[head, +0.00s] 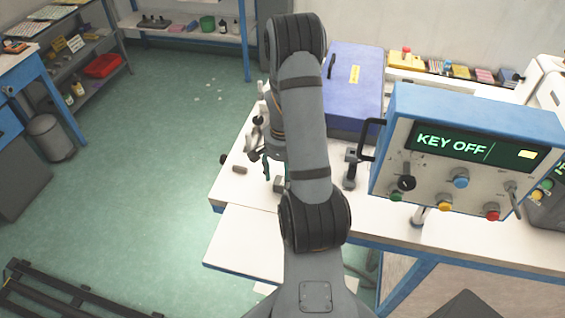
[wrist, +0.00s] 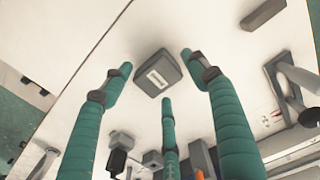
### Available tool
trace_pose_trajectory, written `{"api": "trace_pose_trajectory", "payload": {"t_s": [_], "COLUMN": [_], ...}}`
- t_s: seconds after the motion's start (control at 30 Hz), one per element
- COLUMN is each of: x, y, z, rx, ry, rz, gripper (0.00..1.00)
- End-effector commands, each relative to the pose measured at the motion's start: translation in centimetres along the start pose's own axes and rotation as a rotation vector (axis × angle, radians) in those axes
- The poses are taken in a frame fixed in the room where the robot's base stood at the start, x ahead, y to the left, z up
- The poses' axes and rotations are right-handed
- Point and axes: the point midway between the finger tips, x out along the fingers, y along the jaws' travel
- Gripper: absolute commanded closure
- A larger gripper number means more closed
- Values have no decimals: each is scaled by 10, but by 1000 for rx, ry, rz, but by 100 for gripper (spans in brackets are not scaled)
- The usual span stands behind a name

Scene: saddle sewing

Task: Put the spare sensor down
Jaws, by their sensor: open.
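A small grey box with a white label, which looks like the spare sensor (wrist: 158,76), lies on the white tabletop (wrist: 75,70) in the wrist view. My gripper (wrist: 156,73) has three teal fingers spread open around it, with visible gaps between the fingertips and the box. Nothing is clamped between them. In the head view, my arm hides most of the gripper; a teal finger shows beside the arm, above the worktable (head: 240,180). A small grey block near it could be the sensor, but I cannot tell.
A control box (head: 460,150) reading "KEY OFF" stands at the right of the worktable. A blue-violet case (head: 352,85) is behind the arm. In the wrist view, a grey block (wrist: 263,14) lies at upper right, and several small parts lie along the bottom. Bare tabletop is at left.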

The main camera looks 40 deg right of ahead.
Motion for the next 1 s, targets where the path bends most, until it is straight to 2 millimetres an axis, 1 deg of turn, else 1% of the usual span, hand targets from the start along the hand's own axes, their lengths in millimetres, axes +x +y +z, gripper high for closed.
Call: {"api": "trace_pose_trajectory", "payload": {"t_s": [0.03,0.2,0.3,0.4,0.5,0.6,1.0], "x": [-11,-50,-69,-85,-94,-99,-100], "y": [-1,-1,-1,-1,0,0,0], "z": [-1,-2,-1,-1,0,0,0], "rx": [0,-1,-1,-1,-1,-1,-1], "ry": [7,8,6,4,2,1,0], "rz": [-3,-3,-3,-2,-1,0,0], "gripper": [41,41,41,41,41,41,41]}}
